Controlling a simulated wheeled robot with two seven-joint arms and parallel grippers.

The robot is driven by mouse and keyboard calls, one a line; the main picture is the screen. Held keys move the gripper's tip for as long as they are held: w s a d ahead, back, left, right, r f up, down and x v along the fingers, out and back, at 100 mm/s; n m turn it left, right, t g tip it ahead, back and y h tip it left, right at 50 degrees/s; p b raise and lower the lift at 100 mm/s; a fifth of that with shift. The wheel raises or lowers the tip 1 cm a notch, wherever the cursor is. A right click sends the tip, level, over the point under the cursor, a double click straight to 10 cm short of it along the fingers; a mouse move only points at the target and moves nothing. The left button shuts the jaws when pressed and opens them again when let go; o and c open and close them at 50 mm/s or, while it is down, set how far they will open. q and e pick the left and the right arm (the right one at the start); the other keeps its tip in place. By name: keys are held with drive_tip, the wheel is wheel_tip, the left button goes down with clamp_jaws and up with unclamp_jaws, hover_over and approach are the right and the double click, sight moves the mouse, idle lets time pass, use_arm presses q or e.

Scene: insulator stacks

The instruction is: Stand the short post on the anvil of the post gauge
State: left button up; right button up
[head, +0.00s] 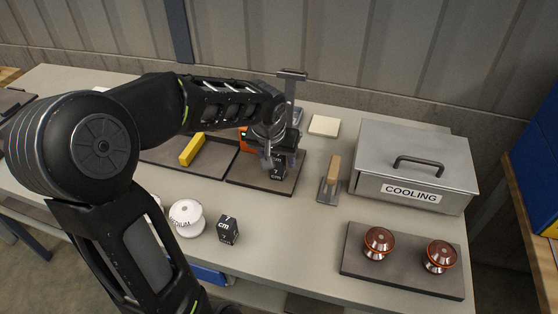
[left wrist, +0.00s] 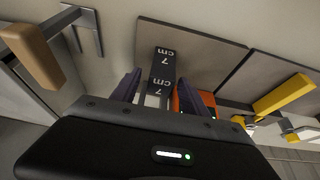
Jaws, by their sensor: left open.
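My left gripper (head: 279,158) is open above a dark mat. A black block marked 7 cm (head: 277,173) stands there, just beyond the fingertips; in the left wrist view this block (left wrist: 162,70) lies between the finger lines. I cannot identify the short post. A white spool (head: 187,216) has partly hidden lettering ending in "DIUM".
A second black 7 cm block (head: 228,230) stands near the front. A yellow block (head: 192,149) lies on a mat at left. A wooden-handled tool (head: 333,170), a grey COOLING box (head: 415,165) and a tray (head: 360,277) with two brown insulators are at right.

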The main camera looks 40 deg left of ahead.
use_arm(q)
drive_tip(key=v, duration=0.9)
drive_tip(key=shift+c, duration=0.3)
idle(0.7)
